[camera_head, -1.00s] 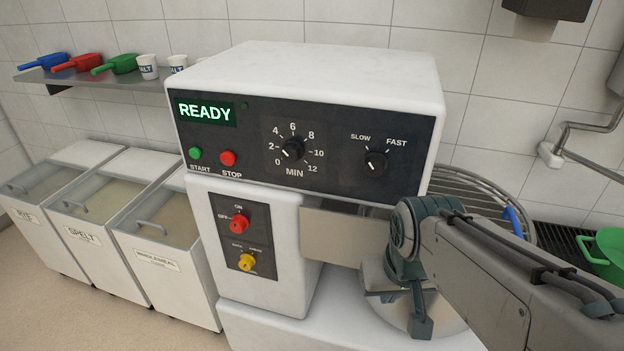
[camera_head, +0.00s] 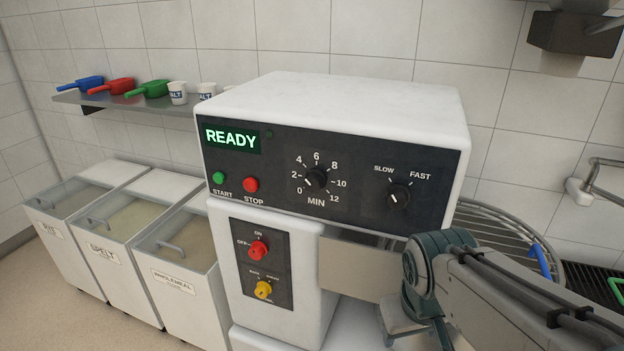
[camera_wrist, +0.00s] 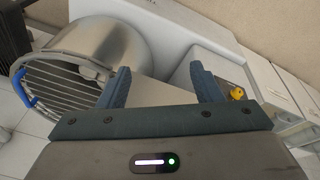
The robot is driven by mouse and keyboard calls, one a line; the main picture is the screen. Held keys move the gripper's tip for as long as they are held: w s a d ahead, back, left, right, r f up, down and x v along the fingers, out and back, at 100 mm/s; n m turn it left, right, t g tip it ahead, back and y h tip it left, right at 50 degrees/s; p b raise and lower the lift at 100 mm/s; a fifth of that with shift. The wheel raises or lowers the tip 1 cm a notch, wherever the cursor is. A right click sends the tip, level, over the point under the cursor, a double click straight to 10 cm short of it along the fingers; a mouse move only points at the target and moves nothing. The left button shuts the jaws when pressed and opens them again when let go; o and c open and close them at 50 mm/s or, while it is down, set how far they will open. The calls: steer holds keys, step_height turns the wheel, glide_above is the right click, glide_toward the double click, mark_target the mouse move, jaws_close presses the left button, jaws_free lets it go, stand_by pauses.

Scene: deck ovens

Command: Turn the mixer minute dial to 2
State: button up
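The mixer minute dial (camera_head: 316,179) is a round black knob on the mixer's dark upper panel, above the word MIN. Marks from 0 to 12 ring it, with 2 at its left. Its pointer is too small to read surely. In the head view my arm is at lower right and the fingertips are hidden.
Green start (camera_head: 218,178) and red stop (camera_head: 250,184) buttons sit left of the dial. The slow/fast knob (camera_head: 398,196) is to its right. Red (camera_head: 258,250) and yellow (camera_head: 263,289) knobs are below. A metal plate (camera_head: 358,268) juts beneath the panel. Space before the panel is clear.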

steer(key=w+n+h+b, duration=0.3)
steer(key=w+n+h, duration=0.1)
steer(key=n, duration=0.5)
steer(key=n+t+h+b, duration=0.1)
steer(key=n+t+b, duration=0.4)
steer(key=n+t, duration=1.3)
glide_toward(311, 183)
steer(key=w+r+n+g, duration=0.1)
steer(key=w, duration=0.2)
steer(key=w+d+n+g, duration=0.1)
steer(key=w, duration=0.1)
steer(key=w+d+r+n+g, duration=0.1)
steer(key=w, duration=0.2)
steer(key=shift+w+d+r, duration=0.25)
steer(key=shift+w+r, duration=0.05)
steer(key=shift+p, duration=0.3)
steer(key=c, duration=1)
